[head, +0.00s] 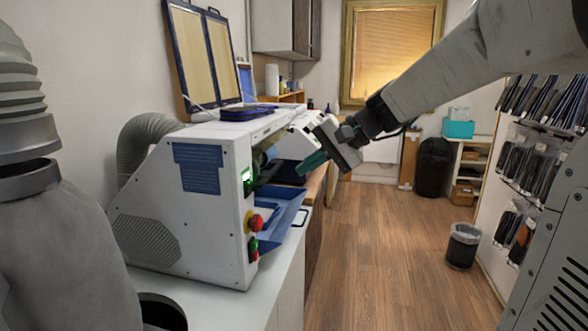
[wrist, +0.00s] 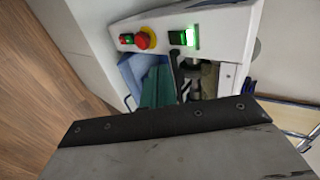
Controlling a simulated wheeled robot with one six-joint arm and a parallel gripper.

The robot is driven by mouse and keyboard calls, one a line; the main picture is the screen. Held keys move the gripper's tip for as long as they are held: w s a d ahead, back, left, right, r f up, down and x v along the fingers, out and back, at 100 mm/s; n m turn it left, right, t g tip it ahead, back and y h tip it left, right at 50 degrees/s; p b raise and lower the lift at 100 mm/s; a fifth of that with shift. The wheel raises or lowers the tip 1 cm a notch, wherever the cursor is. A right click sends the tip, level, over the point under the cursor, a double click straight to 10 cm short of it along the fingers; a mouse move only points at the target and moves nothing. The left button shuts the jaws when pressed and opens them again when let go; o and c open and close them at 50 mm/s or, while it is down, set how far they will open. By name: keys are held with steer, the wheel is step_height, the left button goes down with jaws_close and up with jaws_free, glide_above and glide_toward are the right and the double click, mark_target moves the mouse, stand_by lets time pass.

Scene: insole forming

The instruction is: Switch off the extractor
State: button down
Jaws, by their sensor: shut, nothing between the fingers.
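The white machine (head: 185,235) stands on the bench at the left of the head view, with a grey hose behind it. A lit green switch (head: 247,176) is on its front edge; it also glows in the wrist view (wrist: 182,38). Below it in the head view are a red knob on a yellow base (head: 256,222) and a small green and red button pair (head: 253,247). My gripper (head: 312,162) is shut and empty, its teal fingers apart from the switch, to its right. In the wrist view the fingers (wrist: 158,86) point towards the machine front.
A blue tray (head: 280,218) juts from the machine front below my gripper. A grey bag-like body (head: 60,260) fills the left foreground. A bin (head: 463,246) and a rack of insoles (head: 525,150) stand at the right. The wooden floor between is clear.

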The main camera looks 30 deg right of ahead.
mark_target(250, 190)
steer(key=x, duration=0.3)
steer(key=r+x, duration=0.1)
steer(key=x, duration=0.3)
steer(key=a+x, duration=0.1)
steer(key=x, duration=0.2)
steer(key=shift+w+a+r, duration=0.1)
steer(key=shift+w+r, duration=0.1)
steer(key=shift+w, duration=0.25)
steer(key=shift+w+a+r, duration=0.1)
steer(key=shift+w+a, duration=0.25)
